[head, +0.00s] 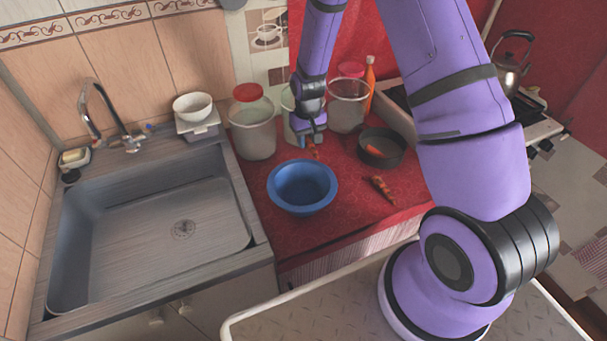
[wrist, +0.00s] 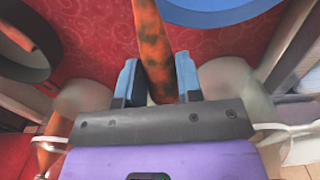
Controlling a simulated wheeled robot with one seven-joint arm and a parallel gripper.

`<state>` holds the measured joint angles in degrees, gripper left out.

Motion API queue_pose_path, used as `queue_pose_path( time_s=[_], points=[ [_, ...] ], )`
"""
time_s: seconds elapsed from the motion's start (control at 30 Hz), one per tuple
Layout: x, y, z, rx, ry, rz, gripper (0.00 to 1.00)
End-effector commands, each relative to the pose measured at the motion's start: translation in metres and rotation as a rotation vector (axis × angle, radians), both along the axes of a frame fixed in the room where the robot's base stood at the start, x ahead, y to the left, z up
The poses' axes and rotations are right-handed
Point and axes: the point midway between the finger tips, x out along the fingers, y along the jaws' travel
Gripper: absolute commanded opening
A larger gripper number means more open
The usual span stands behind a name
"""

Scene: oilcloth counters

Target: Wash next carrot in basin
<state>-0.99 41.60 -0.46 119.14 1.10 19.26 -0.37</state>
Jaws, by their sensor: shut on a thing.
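My gripper (head: 307,136) is shut on a carrot (head: 313,150), orange with dark dirt patches. The carrot hangs down from the fingers above the red counter, just behind the blue basin (head: 302,198). In the wrist view the carrot (wrist: 153,45) sits between the two blue fingers (wrist: 158,84), and part of the basin (wrist: 225,14) shows at the top right. A second dirty-looking carrot (head: 382,187) lies on the counter right of the basin. A dark pot (head: 396,160) behind it holds an orange carrot (head: 375,152). The basin's contents cannot be made out.
Glass jars (head: 252,135) with red lids stand at the back, close to my gripper. An orange bottle (head: 370,80) stands behind them. A sink (head: 160,235) is at the left, and a stove with a kettle (head: 508,72) is at the right.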

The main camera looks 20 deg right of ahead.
Motion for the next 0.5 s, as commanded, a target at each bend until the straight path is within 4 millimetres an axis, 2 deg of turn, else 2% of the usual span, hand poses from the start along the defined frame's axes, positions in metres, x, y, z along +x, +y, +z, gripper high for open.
queue_pose_path(
  time_s=[0.3,0.5],
  points=[
    [-0.063,0.051,0.014,0.002,0.002,0.007,0.10],
    [-0.086,0.064,0.018,0.001,0.001,0.002,0.10]
  ],
)
